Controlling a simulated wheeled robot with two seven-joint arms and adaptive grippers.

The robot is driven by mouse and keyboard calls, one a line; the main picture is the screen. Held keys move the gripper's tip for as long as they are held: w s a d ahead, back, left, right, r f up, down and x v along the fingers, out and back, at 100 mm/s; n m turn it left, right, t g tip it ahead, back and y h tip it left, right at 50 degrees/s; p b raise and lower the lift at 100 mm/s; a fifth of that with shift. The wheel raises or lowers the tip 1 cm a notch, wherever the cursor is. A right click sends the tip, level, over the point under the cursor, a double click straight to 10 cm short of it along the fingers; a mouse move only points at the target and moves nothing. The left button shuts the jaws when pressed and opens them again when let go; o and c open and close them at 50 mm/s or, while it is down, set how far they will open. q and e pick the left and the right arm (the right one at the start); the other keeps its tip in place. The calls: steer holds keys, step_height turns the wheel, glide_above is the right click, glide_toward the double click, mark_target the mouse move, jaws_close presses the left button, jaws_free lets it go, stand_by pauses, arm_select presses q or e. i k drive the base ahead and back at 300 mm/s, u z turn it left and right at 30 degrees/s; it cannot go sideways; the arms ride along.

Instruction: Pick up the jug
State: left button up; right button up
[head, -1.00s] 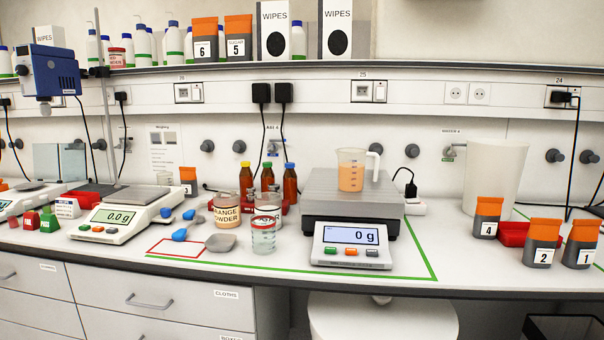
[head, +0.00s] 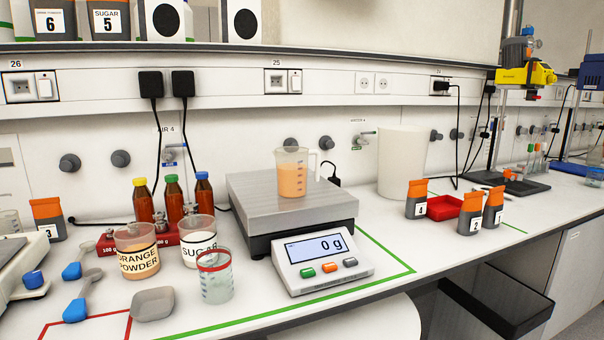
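The jug (head: 292,176) is a clear measuring beaker with a handle on its right side and orange liquid inside. It stands upright on the grey weighing plate (head: 255,200) of the large scale. The scale's display (head: 318,246) reads 0 g. Neither of my grippers is in view.
The orange powder jar (head: 138,255), sugar jar (head: 198,242) and a red-rimmed glass (head: 215,277) stand left of the scale. Brown bottles (head: 173,200) stand behind them. A white bin (head: 401,165), a red tray (head: 446,210) and numbered pouches (head: 470,214) are to the right.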

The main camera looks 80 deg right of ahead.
mark_target(292, 161)
steer(key=z, duration=0.75)
steer(key=i, duration=0.75)
steer(key=z, duration=1.1)
steer(key=i, duration=0.2)
steer(key=z, duration=0.2)
